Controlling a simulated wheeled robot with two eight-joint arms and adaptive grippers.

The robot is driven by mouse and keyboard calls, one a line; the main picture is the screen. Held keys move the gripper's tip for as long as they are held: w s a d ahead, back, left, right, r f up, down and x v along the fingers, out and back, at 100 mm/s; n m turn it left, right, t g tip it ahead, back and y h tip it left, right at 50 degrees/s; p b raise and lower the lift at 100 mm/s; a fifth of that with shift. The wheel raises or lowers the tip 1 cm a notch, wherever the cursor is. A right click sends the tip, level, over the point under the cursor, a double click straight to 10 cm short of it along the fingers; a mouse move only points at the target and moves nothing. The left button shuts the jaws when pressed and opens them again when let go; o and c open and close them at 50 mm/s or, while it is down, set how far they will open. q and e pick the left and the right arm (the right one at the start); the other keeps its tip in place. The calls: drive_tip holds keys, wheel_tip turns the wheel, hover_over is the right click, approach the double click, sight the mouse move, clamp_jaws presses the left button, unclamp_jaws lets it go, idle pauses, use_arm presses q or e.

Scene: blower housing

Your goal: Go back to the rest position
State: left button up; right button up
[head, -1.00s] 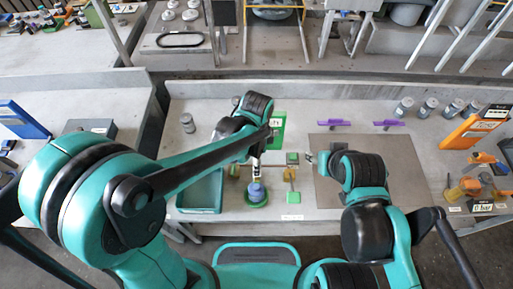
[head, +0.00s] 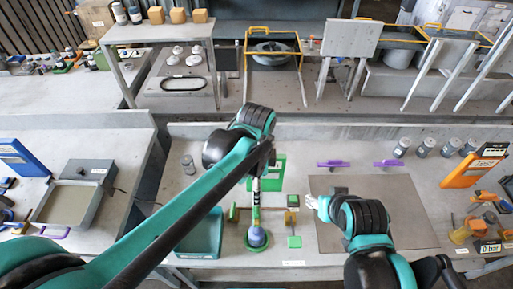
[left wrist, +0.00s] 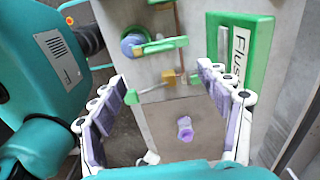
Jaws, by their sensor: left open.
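My left arm crosses the head view from the lower left, its wrist above the middle bench; its gripper tips are hard to make out there. In the left wrist view my left gripper (left wrist: 160,76) is open with nothing between its fingers. My right gripper (head: 316,203) is small and pale above the left side of the grey mat; whether it is open is unclear. A blue knob in a green dish (head: 257,238) stands on the bench, and it also shows in the left wrist view (left wrist: 133,43).
A teal tray (head: 203,238) is left of the dish. A small purple item (left wrist: 185,128) lies above grey surface.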

use_arm(q)
drive_tip(key=s+a+f+n+t+b, duration=0.1)
drive_tip(key=s+a+n+t, duration=0.1)
drive_tip(key=a+n, duration=0.7)
drive_tip(key=s+a+f+n+t+b, duration=0.1)
drive_tip(key=s+a+n+t+b, duration=0.1)
drive_tip(key=a+n+t, duration=0.3)
drive_tip(key=s+a+n, duration=0.1)
drive_tip(key=a+n, duration=0.2)
drive_tip(key=shift+s+a+n, duration=0.25)
drive_tip(key=shift+a+n, duration=0.1)
drive_tip(key=shift+n, duration=0.05)
